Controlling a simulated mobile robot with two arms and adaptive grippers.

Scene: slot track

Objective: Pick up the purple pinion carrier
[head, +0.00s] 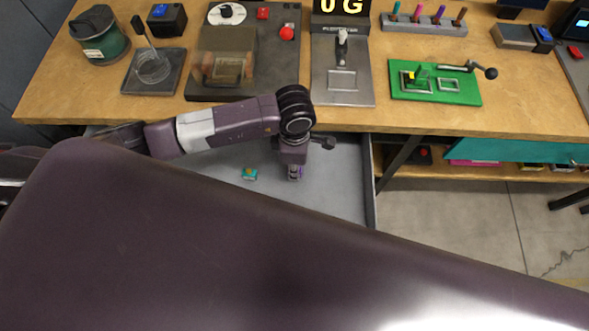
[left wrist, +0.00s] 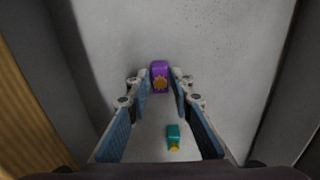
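The purple pinion carrier (left wrist: 159,70) is a small purple block with an orange-yellow gear on it. In the left wrist view it sits on the grey drawer floor, at the tips of my left gripper (left wrist: 160,82). The blue-padded fingers stand apart on either side of it, with narrow gaps showing. In the head view my left gripper (head: 295,173) points down into the open drawer (head: 215,158) and mostly hides the purple carrier. A teal carrier (head: 249,174) with a yellow part lies to its left; it also shows in the left wrist view (left wrist: 173,135). My right gripper is not in view.
Drawer walls flank my left gripper. The wooden workbench (head: 350,118) above holds a green plate with a crank (head: 435,94), a grey scale-like fixture (head: 343,90) and a rack of coloured pegs (head: 425,25). My own large arm link covers the lower head view.

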